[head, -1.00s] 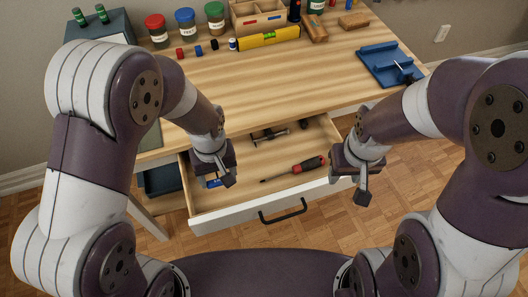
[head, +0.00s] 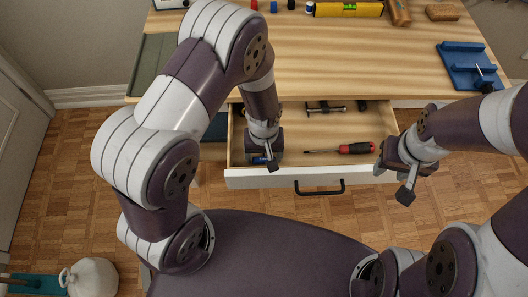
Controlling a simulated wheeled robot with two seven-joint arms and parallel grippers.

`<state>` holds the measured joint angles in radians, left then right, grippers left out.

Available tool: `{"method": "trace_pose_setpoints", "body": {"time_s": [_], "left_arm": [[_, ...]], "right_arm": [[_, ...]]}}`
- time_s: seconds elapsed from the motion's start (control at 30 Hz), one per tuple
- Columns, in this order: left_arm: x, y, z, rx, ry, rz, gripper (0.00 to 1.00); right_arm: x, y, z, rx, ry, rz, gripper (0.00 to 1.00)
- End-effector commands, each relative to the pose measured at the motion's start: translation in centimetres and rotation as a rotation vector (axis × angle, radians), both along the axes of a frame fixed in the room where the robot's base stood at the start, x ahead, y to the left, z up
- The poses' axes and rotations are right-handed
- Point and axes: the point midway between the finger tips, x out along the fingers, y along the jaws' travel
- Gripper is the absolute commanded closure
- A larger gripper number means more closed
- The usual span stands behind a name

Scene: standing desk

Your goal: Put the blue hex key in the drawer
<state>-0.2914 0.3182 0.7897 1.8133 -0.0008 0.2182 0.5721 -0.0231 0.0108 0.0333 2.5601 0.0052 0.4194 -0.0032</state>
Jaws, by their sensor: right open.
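The drawer (head: 365,177) under the desk top is pulled open toward me. My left gripper (head: 265,162) points down in the drawer's left part, just behind its front panel. A small blue thing (head: 259,160) shows beside its fingers. It may be the blue hex key, but most of it is hidden, and I cannot tell whether it is held or lies on the drawer floor. My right gripper (head: 393,182) is open and empty, near the drawer's right front corner.
A red-handled screwdriver (head: 350,148) and a dark metal tool (head: 325,108) lie in the drawer. A blue fixture (head: 458,58) sits at the desk's right, a yellow level (head: 348,9) at the back. The middle of the desk top (head: 350,60) is clear.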

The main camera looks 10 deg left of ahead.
Motion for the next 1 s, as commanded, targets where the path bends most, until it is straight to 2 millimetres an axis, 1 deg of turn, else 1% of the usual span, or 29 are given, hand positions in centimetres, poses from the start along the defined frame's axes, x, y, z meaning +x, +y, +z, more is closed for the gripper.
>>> {"method": "trace_pose_setpoints", "body": {"time_s": [0.27, 0.37, 0.47, 0.6, 0.7, 0.8, 0.9, 0.97, 1.0], "left_arm": [[0.0, 0.0, 0.0, 0.0, 0.0, 0.0, 0.07], [0.0, 0.0, 0.6, 0.0, -0.001, 0.0, 0.07], [0.1, 0.0, 2.4, -0.001, -0.004, 0.0, 0.07], [0.1, 0.0, 6.3, -0.002, -0.006, 0.0, 0.07], [0.1, 0.0, 8.8, -0.001, -0.004, 0.0, 0.07], [0.1, 0.0, 10.8, -0.001, -0.002, 0.0, 0.07], [0.0, 0.0, 12.0, -0.001, -0.001, -0.001, 0.07], [-0.1, 0.6, 13.0, -0.002, -0.01, -0.015, 0.07], [-0.3, 1.6, 14.2, -0.005, -0.022, -0.042, 0.07]], "right_arm": [[0.0, 0.0, 0.0, 0.0, 0.0, 0.0, 0.56], [0.0, 0.0, 0.3, 0.0, 0.0, 0.0, 0.56], [0.0, 0.0, 0.8, 0.0, 0.0, 0.0, 0.56], [0.0, 0.0, 1.8, 0.0, 0.0, 0.0, 0.56], [0.0, 0.0, 2.3, 0.0, 0.0, 0.0, 0.56], [0.0, 0.0, 2.7, 0.0, 0.0, 0.0, 0.56], [0.0, 0.0, 2.8, 0.0, 0.0, 0.0, 0.56], [0.0, 0.0, 2.9, 0.0, 0.0, 0.0, 0.56], [0.0, 0.0, 2.9, 0.0, 0.0, 0.0, 0.56]]}}
